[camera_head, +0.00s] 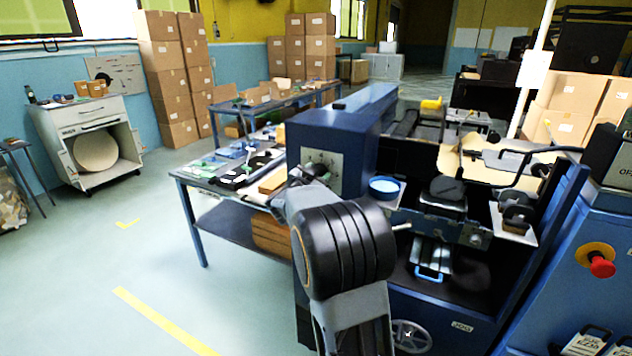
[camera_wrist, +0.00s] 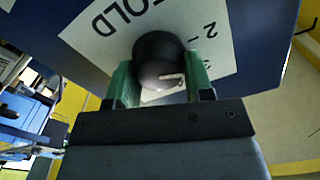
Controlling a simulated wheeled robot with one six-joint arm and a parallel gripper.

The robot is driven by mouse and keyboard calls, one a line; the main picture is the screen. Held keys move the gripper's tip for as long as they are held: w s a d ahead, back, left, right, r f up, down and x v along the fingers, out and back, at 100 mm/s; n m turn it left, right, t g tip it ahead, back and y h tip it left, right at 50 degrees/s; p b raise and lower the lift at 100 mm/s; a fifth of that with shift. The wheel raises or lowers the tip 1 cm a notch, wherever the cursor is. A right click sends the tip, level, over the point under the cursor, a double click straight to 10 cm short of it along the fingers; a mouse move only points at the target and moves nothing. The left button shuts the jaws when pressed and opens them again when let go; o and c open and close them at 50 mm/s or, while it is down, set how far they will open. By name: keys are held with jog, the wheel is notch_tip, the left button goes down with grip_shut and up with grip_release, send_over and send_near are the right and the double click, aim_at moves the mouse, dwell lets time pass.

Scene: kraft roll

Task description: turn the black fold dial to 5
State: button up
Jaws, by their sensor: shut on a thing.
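The black fold dial (camera_wrist: 158,56) is a round knob with a short white pointer line, on a white plate (camera_wrist: 105,28) lettered FOLD. My gripper (camera_wrist: 160,72) has its two green fingers on either side of the dial, shut on it. The plate shows a 2 and part of another numeral beside the right finger. The pointer line faces right in the wrist view, toward that finger; the number it meets is hidden. In the head view the plate (camera_head: 333,158) is on the blue machine housing (camera_head: 345,132), with my wrist covering much of the dial area.
Right of the housing are a blue round dish (camera_head: 384,188) and the machine's open bed with metal parts. A blue workbench (camera_head: 190,182) with tools and boards stands left of it. A red stop button (camera_head: 602,267) is at far right. The floor at left is clear.

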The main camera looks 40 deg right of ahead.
jog(key=m+b, duration=0.1)
jog(key=m, duration=0.1)
jog(key=m+b, duration=0.1)
jog(key=shift+s+d+f+m+b, duration=0.1)
jog(key=shift+f+m+b, duration=0.1)
jog(key=shift+m+b, duration=0.2)
jog(key=m+b, duration=0.5)
jog(key=m, duration=0.2)
jog(key=shift+f+b, duration=0.1)
jog(key=shift+b, duration=0.25)
jog(key=m+b, duration=0.2)
jog(key=m, duration=0.1)
jog(key=shift+s+m+b, duration=0.1)
jog(key=shift+m+b, duration=0.25)
jog(key=shift+m, duration=0.05)
jog(key=shift+m+b, duration=2.7)
jog(key=shift+m, duration=1.3)
